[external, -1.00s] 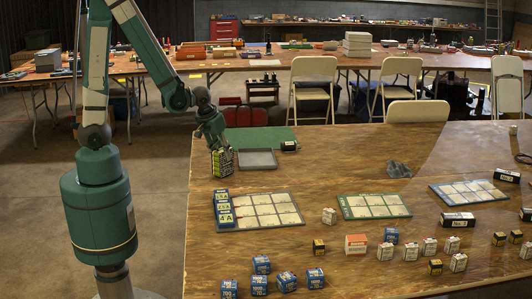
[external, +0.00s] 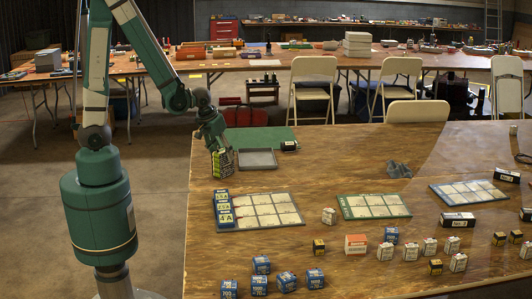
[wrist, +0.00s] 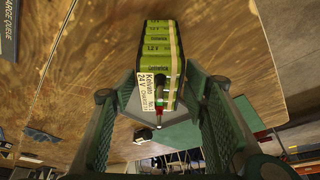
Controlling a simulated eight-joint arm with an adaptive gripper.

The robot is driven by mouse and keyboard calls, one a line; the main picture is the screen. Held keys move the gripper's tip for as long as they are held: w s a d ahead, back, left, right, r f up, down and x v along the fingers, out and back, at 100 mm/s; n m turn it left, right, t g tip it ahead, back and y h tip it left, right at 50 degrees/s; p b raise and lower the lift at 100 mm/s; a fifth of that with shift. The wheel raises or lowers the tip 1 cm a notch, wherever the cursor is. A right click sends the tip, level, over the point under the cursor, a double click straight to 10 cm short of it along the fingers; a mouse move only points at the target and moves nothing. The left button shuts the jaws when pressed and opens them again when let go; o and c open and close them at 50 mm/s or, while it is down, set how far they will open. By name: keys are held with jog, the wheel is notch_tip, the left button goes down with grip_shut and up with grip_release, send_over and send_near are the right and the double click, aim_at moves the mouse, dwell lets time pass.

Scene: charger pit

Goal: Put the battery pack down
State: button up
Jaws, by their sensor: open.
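The battery pack (external: 222,164) is a block of green and black cells with a white label. It is upright at the far left of the wooden table, left of a grey tray (external: 259,159), and appears to rest on the tabletop. In the wrist view the pack (wrist: 158,50) lies between my fingers, with a black and red lead on it. My gripper (external: 216,148) is at the top of the pack. In the wrist view my gripper (wrist: 160,98) is open, with its fingers spread to either side of the pack. The pack's contact with the table is hard to make out.
A gridded board (external: 270,208) with blue labelled blocks is in front. Several small boxes stand nearer the camera. Bare wood lies right of the tray.

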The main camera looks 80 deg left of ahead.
jog(key=shift+r, duration=0.15)
jog(key=p+v, duration=0.3)
jog(key=v, duration=0.9)
jog(key=shift+p, duration=0.4)
dwell(0.8)
jog(key=s+d+r+m+t+h, duration=0.1)
jog(key=s+d+r+m+t, duration=0.1)
jog(key=d+r, duration=0.5)
jog(key=s+d+r+m+t+h, duration=0.2)
jog(key=s+d+r+m, duration=0.2)
jog(key=d+r+m, duration=0.3)
jog(key=shift+d+r, duration=0.7)
jog(key=shift+d, duration=0.15)
